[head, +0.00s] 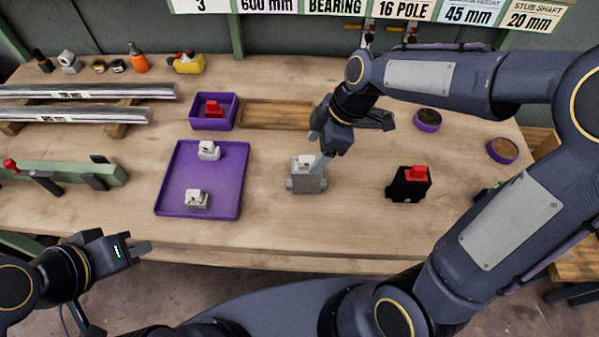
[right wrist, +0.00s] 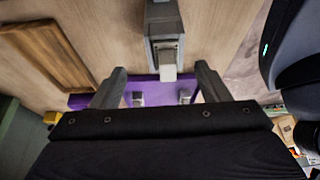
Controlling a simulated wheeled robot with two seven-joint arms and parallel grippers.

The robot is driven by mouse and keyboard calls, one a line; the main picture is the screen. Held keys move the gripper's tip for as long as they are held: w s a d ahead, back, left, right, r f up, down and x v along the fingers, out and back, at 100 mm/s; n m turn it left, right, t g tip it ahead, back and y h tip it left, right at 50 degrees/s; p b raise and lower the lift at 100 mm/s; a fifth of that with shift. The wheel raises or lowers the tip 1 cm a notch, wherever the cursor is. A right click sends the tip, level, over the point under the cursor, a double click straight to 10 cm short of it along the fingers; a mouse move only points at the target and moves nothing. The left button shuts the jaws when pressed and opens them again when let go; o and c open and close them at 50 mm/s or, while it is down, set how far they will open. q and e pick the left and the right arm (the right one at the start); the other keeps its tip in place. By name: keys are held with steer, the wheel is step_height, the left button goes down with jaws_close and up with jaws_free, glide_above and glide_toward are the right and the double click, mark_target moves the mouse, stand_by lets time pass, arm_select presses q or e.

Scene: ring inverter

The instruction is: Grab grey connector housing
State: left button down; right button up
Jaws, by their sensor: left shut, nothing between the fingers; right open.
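The grey connector housing (head: 306,182) stands upright on the bench between the purple tray and a black housing. A white piece (head: 305,160) sits in its top. In the right wrist view the grey housing (right wrist: 166,35) lies ahead of and between the fingertips, with its white end toward the gripper. My left gripper (head: 143,247) is shut and empty off the bench's front edge.
A purple tray (head: 165,207) holds two pale pieces. A black housing (head: 408,187) with a red insert stands to the right. Behind are a small purple bin (head: 233,110) with a red piece and a wooden tray (head: 270,115). Bare bench lies around the grey housing.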

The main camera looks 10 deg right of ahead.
mark_target(306, 166)
steer(key=x, duration=0.6)
steer(key=shift+s+f, duration=0.3)
steer(key=c, duration=1.2)
steer(key=shift+r, duration=0.1)
steer(key=shift+c, duration=0.4)
steer(key=shift+r, duration=0.1)
